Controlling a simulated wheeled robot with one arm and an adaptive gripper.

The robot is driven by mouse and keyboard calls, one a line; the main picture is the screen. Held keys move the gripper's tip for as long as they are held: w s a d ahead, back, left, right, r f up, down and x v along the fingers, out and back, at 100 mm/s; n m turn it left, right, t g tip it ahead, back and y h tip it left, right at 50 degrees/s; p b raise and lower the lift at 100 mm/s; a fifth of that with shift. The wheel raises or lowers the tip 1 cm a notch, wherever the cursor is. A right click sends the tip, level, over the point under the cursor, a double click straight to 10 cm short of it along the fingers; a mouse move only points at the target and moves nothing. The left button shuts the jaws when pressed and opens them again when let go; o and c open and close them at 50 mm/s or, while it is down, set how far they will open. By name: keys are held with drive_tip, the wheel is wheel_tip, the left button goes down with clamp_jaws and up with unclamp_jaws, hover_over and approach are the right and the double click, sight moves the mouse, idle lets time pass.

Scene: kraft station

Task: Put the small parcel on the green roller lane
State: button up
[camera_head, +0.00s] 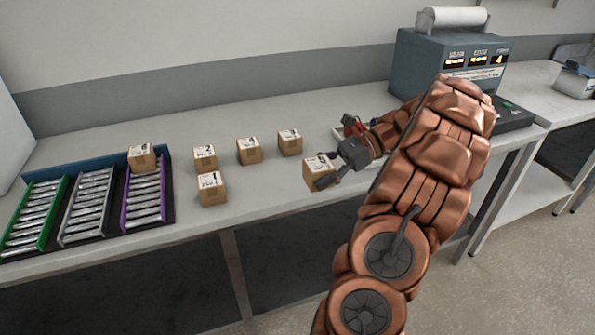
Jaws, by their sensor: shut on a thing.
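My gripper (325,172) is shut on a small cardboard parcel (316,174) with a white label on top, at the front right part of the counter. My gripper covers the parcel's right side, and I cannot tell whether the parcel is lifted or touching the counter. The green roller lane (57,197) is at the far left, with green side rails and silver rollers. I see no parcel on it.
A grey lane (88,204) and a purple lane (128,217) lie right of the green one. A parcel (142,160) sits at the purple lane's far end. Several parcels (249,152) stand mid-counter. A scale machine (445,75) stands at the back right.

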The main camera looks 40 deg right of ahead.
drive_tip(key=shift+s+d, duration=0.25)
drive_tip(key=shift+s, duration=0.2)
